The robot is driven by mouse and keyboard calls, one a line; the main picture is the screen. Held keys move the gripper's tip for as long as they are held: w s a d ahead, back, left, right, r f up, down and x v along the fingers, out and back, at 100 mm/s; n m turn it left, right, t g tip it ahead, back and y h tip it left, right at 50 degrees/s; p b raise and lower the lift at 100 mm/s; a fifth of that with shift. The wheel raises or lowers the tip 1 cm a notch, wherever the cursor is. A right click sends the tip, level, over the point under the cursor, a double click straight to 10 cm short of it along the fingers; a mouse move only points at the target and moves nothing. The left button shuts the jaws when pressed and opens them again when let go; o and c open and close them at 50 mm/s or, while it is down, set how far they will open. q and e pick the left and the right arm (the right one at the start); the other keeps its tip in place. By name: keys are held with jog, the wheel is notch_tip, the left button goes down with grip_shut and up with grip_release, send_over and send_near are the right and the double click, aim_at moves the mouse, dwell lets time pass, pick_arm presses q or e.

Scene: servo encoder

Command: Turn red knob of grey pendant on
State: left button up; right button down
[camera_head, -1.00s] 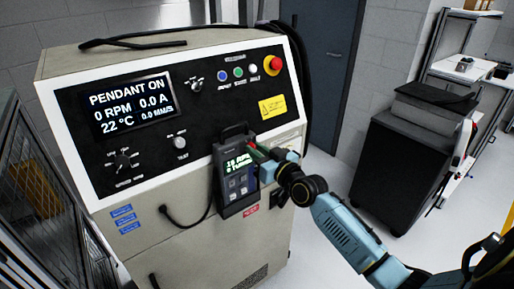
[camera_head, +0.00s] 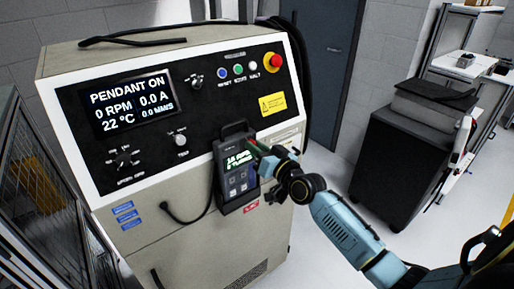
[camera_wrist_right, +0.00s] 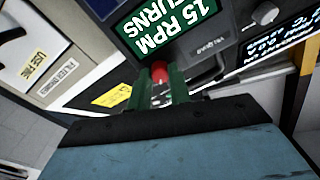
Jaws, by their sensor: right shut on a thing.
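The grey pendant (camera_head: 238,181) hangs upright on the front of the cabinet. The red knob (camera_wrist_right: 160,72) is on the pendant beside the screen, between the green fingers of my right gripper (camera_wrist_right: 161,88). The gripper is shut on the knob. In the head view my right gripper (camera_head: 258,149) reaches the pendant's upper right side from the right, and the knob is mostly hidden by it. My left gripper is out of view.
The cabinet's big display (camera_head: 131,105) reads PENDANT ON, 0 RPM. A red emergency button (camera_head: 273,62) and several small buttons sit above the pendant. A black cable (camera_head: 184,221) loops at its left. A dark cart (camera_head: 402,150) stands at the right; a mesh fence (camera_head: 37,185) is at the left.

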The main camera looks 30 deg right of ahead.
jog(key=c, duration=1.3)
grip_release()
jog(key=shift+s, duration=0.1)
jog(key=s, duration=0.4)
jog(key=s+d+b, duration=0.1)
jog(key=s, duration=0.8)
jog(key=shift+s+d+f, duration=0.1)
jog(key=shift+d+f, duration=0.1)
jog(key=shift+f, duration=0.1)
